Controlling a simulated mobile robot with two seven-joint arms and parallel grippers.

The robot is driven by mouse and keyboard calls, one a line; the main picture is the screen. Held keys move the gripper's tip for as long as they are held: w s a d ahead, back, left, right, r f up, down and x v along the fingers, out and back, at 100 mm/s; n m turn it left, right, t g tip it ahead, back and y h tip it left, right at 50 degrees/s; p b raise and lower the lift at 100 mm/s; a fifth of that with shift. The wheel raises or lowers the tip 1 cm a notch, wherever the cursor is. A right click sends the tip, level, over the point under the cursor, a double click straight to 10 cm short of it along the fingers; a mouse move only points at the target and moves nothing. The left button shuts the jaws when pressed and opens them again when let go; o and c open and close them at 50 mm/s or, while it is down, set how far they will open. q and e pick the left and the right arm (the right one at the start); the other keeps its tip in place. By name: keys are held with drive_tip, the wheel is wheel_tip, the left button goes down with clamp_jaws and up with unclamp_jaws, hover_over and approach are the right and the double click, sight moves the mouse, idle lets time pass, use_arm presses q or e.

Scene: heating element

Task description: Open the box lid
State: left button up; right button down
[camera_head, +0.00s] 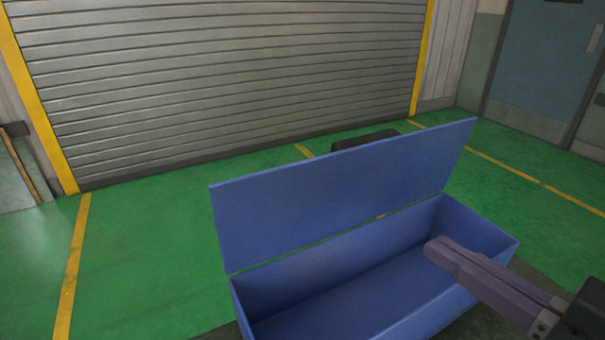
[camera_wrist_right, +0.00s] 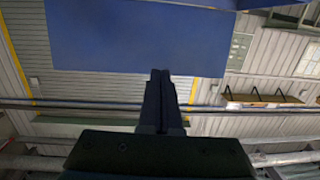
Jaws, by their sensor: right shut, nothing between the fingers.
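A long blue box (camera_head: 513,241) stands in front of me in the head view. Its blue lid (camera_head: 345,195) stands raised along the far long edge, leaning a little back, so the inside is visible. The part of the inside that I see looks empty. My right gripper (camera_head: 432,248) reaches in from the right over the box's right end, with its fingers shut and empty. It appears apart from the lid. In the right wrist view the shut fingers (camera_wrist_right: 160,75) point up toward the blue lid (camera_wrist_right: 140,35). My left gripper is in neither view.
A dark object (camera_head: 364,139) is partly hidden behind the lid. A grey roller shutter (camera_head: 220,80) with yellow side posts closes off the back. A blue-grey door (camera_head: 543,65) is at the back right. The green floor (camera_head: 150,250) left of the box is clear.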

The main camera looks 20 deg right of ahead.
drive_tip(key=s+d+t+b, duration=0.1)
drive_tip(key=d+t+b, duration=0.1)
drive_tip(key=d, duration=0.1)
drive_tip(key=t+h+p, duration=0.1)
approach(377, 156)
drive_tip(key=shift+m, duration=0.3)
drive_tip(key=w, duration=0.2)
drive_tip(key=w+r, duration=0.1)
drive_tip(key=w, duration=0.2)
drive_tip(key=shift+a, duration=0.1)
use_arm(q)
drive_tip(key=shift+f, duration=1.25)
use_arm(e)
drive_tip(key=shift+w+a, duration=0.1)
drive_tip(key=shift+w, duration=0.75)
drive_tip(key=shift+r, duration=0.1)
